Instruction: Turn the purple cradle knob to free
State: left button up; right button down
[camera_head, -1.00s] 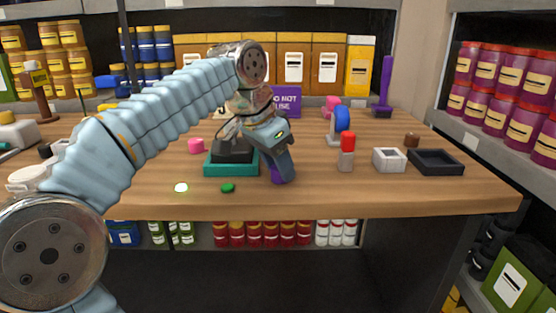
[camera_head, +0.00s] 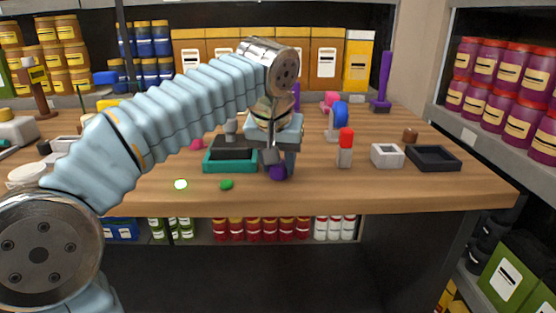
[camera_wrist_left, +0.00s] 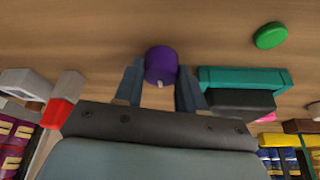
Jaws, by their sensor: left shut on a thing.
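The purple cradle knob (camera_head: 278,173) is at the front right of the teal cradle (camera_head: 213,168), near the front of the wooden table. In the left wrist view the knob (camera_wrist_left: 161,66) is a purple cylinder with a small white mark, between the two fingers. My left gripper (camera_head: 279,160) reaches down from above and is shut on the knob; it also shows in the left wrist view (camera_wrist_left: 160,85). The fingers partly hide the knob in the head view. A dark block sits in the teal cradle (camera_wrist_left: 245,78). My right gripper is not in view.
A red-topped grey block (camera_head: 345,158), a white box (camera_head: 388,156) and a dark tray (camera_head: 453,164) stand to the right. The table's front edge is close.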

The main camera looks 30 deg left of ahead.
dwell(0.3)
pick_arm(q)
jog(key=o, duration=1.1)
jog(key=shift+c, duration=0.2)
jog(key=v, duration=1.4)
jog(key=shift+f, duration=0.15)
